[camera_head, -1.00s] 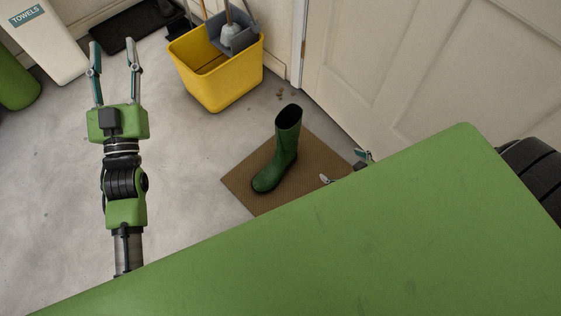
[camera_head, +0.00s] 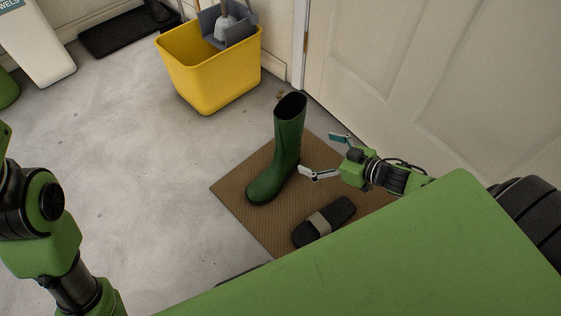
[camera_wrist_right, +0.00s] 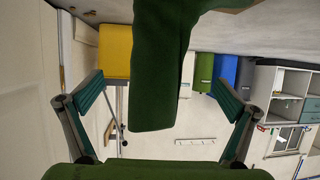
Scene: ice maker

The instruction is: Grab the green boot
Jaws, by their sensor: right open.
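The green boot (camera_head: 286,145) stands upright on a brown doormat (camera_head: 232,190), its toe pointing to the lower left. My right gripper (camera_head: 320,154) is open and empty just right of the boot's shaft, with its jaws facing it. In the right wrist view the picture is upside down, and the boot's shaft (camera_wrist_right: 160,65) shows between the two spread fingers of the right gripper (camera_wrist_right: 160,92), with room on both sides. I cannot tell whether any finger touches the boot. My left arm shows at the left edge, but its gripper is out of the picture.
A black sandal (camera_head: 323,222) with a light strap lies on the mat in front of the boot. A yellow mop bucket (camera_head: 210,75) stands behind. A white door (camera_head: 430,80) closes off the right. Grey floor (camera_head: 150,160) is clear to the left.

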